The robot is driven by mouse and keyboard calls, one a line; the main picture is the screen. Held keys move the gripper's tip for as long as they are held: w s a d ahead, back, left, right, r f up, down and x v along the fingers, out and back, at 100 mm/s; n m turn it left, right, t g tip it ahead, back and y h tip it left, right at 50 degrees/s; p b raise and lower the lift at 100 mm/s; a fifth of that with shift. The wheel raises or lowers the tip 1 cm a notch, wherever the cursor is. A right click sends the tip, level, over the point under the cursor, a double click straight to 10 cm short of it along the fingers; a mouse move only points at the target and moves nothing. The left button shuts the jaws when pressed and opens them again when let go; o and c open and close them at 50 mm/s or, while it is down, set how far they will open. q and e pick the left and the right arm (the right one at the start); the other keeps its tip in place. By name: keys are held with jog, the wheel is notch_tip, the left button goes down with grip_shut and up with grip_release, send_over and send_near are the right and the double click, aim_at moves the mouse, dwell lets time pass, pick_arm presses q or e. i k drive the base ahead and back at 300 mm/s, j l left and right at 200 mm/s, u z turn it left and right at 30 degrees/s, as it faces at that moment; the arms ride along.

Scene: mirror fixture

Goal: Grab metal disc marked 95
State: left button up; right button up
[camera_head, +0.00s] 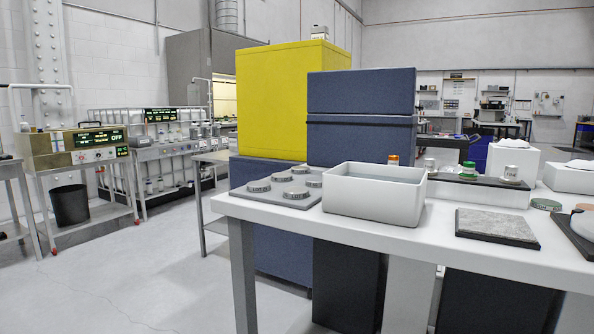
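Several round metal discs lie on a flat grey tray (274,197) at the left end of the white table. One disc (259,186) is at the tray's left, one (296,193) at its front, one (282,177) and one (300,170) further back, and one (315,181) beside the white bin. They have dark ribbed sides and paler tops. Any numbers on them are too small to read, so I cannot tell which is marked 95. Neither of my grippers is in view.
A white open bin (374,213) stands just right of the tray. Further right are a dark stand (460,183) with small capped jars and a grey stone plate (495,226). Yellow (269,98) and dark blue (361,91) cabinets rise behind the table. The floor (130,285) at left is clear.

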aim_at(298, 170)
jog(key=i+j, duration=0.25)
jog(key=j, duration=0.2)
jog(key=i+j, duration=0.3)
jog(key=j, duration=0.15)
jog(key=i+j, duration=0.25)
jog(key=j, duration=0.2)
jog(key=i+j, duration=0.3)
jog(key=j, duration=0.15)
jog(key=i+j, duration=0.25)
jog(key=j, duration=0.2)
